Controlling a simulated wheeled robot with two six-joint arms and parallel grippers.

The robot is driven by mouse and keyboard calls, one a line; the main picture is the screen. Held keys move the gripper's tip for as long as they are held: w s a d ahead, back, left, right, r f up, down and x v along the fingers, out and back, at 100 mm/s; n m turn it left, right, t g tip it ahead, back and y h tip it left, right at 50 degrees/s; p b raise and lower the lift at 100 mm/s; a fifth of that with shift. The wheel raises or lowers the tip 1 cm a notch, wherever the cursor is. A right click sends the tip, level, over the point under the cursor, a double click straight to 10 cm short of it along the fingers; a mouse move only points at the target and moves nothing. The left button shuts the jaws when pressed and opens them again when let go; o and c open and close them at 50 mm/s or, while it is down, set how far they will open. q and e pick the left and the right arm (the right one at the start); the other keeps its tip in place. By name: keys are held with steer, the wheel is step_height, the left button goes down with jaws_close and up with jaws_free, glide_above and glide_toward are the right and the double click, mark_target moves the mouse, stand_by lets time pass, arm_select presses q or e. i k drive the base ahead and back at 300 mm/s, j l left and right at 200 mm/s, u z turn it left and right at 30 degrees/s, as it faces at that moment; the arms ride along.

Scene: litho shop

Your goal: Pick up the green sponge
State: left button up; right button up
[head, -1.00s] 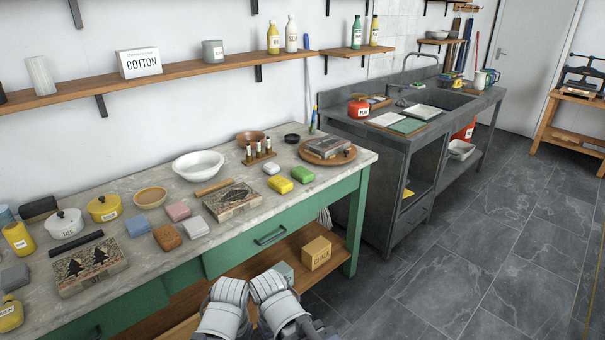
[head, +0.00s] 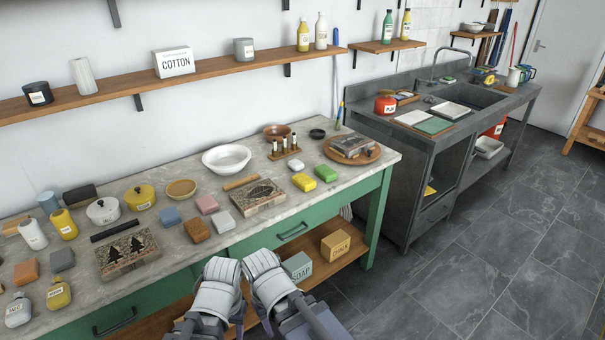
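The green sponge (head: 326,173) is a small green block lying flat near the right end of the stone-topped work table (head: 313,205). A yellow block (head: 303,181) lies close to its left and a small white block (head: 295,165) lies behind that one. The round wooden board is to its right, behind it. Two pale, jointed parts of my arms rise at the bottom middle of the head view, in front of the table edge and well short of the sponge. No gripper fingers show, and nothing touches the sponge.
A round wooden board (head: 370,158) carries a printing block. A wooden rack (head: 284,155) of small bottles, a white bowl (head: 227,158) and a carved block (head: 258,197) stand nearby. A lower shelf holds boxes (head: 335,244). Free dark tiled floor lies to the right.

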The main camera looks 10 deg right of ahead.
mark_target(324, 173)
steer(key=i+l+u, duration=0.1)
steer(key=l+u, duration=0.15)
steer(key=u, duration=0.15)
steer(key=i+l+u, duration=0.1)
steer(key=l+u, duration=0.25)
steer(key=i+l+u, duration=0.1)
steer(key=l+u, duration=0.15)
steer(key=l, duration=0.6)
steer(key=l+u, duration=0.25)
steer(key=l, duration=2.15)
steer(key=i+u, duration=0.05)
